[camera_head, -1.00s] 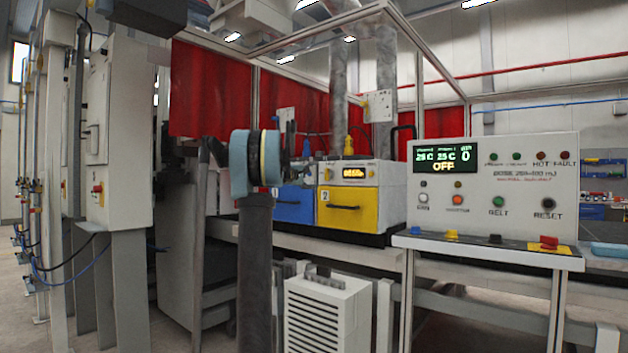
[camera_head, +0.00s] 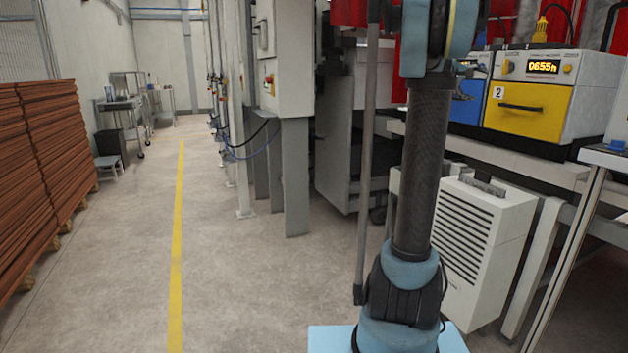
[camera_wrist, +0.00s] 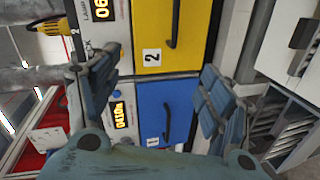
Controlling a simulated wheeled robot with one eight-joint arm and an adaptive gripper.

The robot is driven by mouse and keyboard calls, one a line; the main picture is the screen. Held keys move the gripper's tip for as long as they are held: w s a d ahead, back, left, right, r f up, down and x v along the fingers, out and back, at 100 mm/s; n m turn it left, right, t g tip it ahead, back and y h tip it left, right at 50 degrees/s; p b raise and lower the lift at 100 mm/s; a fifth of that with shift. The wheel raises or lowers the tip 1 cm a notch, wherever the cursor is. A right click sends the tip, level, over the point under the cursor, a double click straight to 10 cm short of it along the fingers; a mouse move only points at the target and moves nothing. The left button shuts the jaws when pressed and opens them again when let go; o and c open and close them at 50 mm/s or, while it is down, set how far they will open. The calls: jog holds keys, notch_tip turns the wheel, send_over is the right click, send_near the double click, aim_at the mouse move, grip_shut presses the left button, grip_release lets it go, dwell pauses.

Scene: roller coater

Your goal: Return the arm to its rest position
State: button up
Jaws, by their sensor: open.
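My arm stands upright in the head view, with a dark tube link (camera_head: 421,165) between blue joints. Its upper end runs out of the top of the picture. My gripper (camera_wrist: 155,93) shows in the wrist view with its two padded fingers spread wide and nothing between them. It faces the fronts of a yellow unit marked 2 (camera_wrist: 172,30) and a blue unit marked 1 (camera_wrist: 168,112), which appear sideways and apart from the fingers. In the head view the gripper is mostly hidden behind the arm.
The yellow unit (camera_head: 528,108) stands on a bench right of my arm, with a white louvred box (camera_head: 485,235) below. Grey cabinets (camera_head: 285,60) stand behind left. Stacked brown boards (camera_head: 40,170) line the far left. The floor around the yellow line (camera_head: 178,230) is clear.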

jog(key=s+a+f+m+g+y, duration=0.1)
jog(key=s+a+f+g+y, duration=0.2)
jog(key=s+a+f+y, duration=1.1)
jog(key=s+a+f, duration=2.6)
jog(key=s+f, duration=0.1)
jog(key=f, duration=0.3)
jog(key=shift+s+f+m+g, duration=0.15)
jog(key=shift+s+m+g, duration=0.15)
jog(key=shift+s+m, duration=0.1)
jog(key=shift+a, duration=0.1)
